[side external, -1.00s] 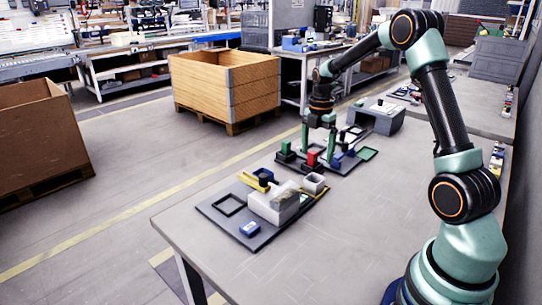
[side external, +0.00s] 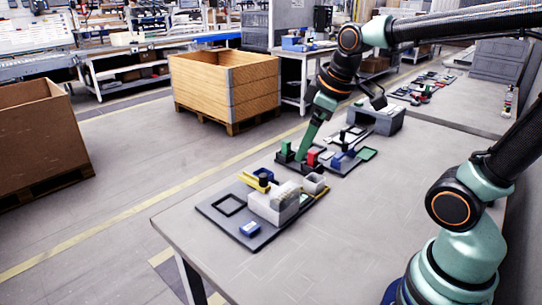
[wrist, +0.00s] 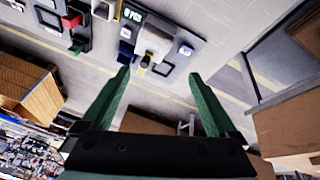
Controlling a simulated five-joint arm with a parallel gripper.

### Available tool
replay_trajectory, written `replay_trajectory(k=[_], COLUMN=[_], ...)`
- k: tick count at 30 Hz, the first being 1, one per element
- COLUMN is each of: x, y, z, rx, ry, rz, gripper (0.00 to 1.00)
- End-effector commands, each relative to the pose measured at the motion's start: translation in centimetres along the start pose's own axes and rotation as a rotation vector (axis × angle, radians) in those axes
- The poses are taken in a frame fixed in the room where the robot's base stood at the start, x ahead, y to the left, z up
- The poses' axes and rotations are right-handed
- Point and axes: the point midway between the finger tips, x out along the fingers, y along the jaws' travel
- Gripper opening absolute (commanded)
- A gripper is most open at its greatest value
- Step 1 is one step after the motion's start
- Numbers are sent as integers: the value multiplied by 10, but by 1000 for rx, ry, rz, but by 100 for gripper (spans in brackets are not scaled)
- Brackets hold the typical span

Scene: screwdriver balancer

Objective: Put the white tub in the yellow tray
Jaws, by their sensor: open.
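A small pale square tub (side external: 313,183), which looks like the white tub, stands upright at the back right corner of the near dark mat. A larger white box (side external: 272,208) stands in the middle of that mat, and in the wrist view (wrist: 156,40). A yellow piece (side external: 257,184) lies behind the box at its left; I cannot tell whether it is the yellow tray. My gripper (wrist: 159,73) is open and empty, its two green fingers spread wide. In the side view it is tilted, its fingertips above the far mat beside the green and red blocks, apart from the tub.
The far mat holds green blocks, a red block (side external: 312,158) and blue pieces. A grey bin (side external: 377,119) stands behind. The table's front is clear.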

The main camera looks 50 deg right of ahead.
Motion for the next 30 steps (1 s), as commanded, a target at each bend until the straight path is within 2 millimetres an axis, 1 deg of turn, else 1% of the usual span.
replay_trajectory(k=[1,3,6,9,13,30], x=[-5,-8,-10,-11,-11,-11], y=[-12,-24,-36,-42,-44,-44], z=[5,11,17,21,23,22], rx=[69,167,272,334,362,361], ry=[32,62,94,111,116,115], rz=[2,-2,-10,-16,-20,-19], gripper=[94,94,94,94,94,94])
